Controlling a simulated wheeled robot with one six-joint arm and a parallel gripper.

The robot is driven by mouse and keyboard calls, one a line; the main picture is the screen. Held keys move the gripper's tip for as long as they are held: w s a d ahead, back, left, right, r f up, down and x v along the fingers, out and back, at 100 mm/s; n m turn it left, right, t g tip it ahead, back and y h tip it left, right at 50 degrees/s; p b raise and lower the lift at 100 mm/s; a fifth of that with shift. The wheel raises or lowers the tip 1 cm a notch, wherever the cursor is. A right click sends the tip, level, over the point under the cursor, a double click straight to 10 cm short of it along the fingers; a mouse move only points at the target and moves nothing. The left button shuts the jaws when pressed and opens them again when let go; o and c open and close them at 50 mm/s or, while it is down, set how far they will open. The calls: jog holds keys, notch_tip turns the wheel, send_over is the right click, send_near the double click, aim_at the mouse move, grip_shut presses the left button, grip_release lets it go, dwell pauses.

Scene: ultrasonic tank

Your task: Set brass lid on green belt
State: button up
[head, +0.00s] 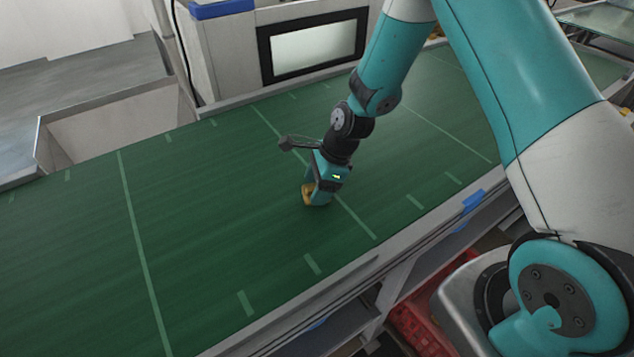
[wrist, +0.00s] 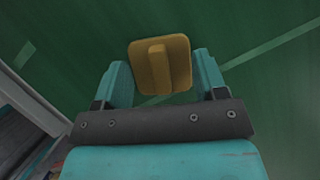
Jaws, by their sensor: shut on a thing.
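The brass lid (head: 308,191) is a small yellow-brown piece at the end of my gripper (head: 319,194) in the head view. In the wrist view the lid (wrist: 176,64) is a rounded square plate with a raised bar across its middle, between the two teal fingers of my gripper (wrist: 162,72). My gripper is shut on the lid. The green belt (head: 220,205) lies below and fills the wrist background (wrist: 70,35). The lid is low over the belt or on it; I cannot tell whether it touches.
Pale green lines and short dashes mark the belt. A grey rail (head: 290,318) runs along its near edge. A cabinet with a pale screen (head: 314,50) stands behind, and an open bin (head: 105,128) is at the back left. The belt's left part is clear.

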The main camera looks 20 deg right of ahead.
jog(key=shift+f, duration=0.1)
jog(key=o, duration=1.2)
jog(key=w+b+v, duration=0.1)
jog(key=b+v, duration=0.2)
jog(key=v, duration=0.9)
jog(key=s+a+r+n, duration=0.3)
jog(key=s+r+n, duration=0.1)
jog(key=s+n, duration=0.4)
jog(key=s+a+r+n, duration=0.3)
jog(key=s+r+n, duration=0.2)
jog(key=s+n, duration=0.3)
jog(key=s+a+r+n, duration=0.3)
jog(key=s+n, duration=0.5)
jog(key=n, duration=0.3)
jog(key=shift+s+a+r+g, duration=0.1)
jog(key=shift+r+g, duration=0.1)
jog(key=shift+r, duration=0.1)
jog(key=shift+a+r+g, duration=0.15)
jog(key=shift+r+g, duration=0.05)
jog(key=shift+r, duration=0.15)
